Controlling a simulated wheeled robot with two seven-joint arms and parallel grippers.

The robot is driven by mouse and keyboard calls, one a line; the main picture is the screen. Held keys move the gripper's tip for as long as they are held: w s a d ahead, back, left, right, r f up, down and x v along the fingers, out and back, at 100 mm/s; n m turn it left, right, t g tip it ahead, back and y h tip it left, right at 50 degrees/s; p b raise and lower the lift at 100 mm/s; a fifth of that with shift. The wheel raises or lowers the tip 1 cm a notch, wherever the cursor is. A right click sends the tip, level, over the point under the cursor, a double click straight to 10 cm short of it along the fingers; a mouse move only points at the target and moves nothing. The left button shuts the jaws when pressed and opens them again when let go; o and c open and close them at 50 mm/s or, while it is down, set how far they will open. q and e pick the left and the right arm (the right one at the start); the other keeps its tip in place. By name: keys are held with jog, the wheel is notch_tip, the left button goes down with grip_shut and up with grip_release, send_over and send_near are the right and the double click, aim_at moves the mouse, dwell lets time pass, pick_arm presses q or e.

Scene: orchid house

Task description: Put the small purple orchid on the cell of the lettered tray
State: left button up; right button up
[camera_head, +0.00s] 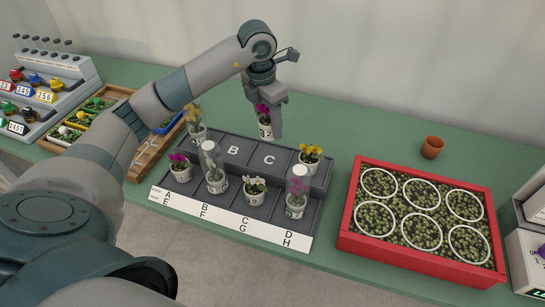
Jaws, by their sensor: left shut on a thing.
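My left gripper (266,125) is shut on a small purple orchid (264,112) in a white printed pot. It holds the orchid upright over the back edge of the lettered tray (250,138), between cells B and C in the picture; its exact height is hard to tell. Cells B (233,150) and C (268,160) are empty. Another purple orchid (179,162) stands in the front left cell, E. My right gripper is out of view.
A yellow orchid (310,156) stands in cell D, and a plant (196,127) in the back left cell. Clear covers top plants in F (212,168) and H (297,194); a white orchid (255,190) is in G. A red crate (347,241) stands right, with a terracotta pot (432,148) behind.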

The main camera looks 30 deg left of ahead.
aim_at(269, 137)
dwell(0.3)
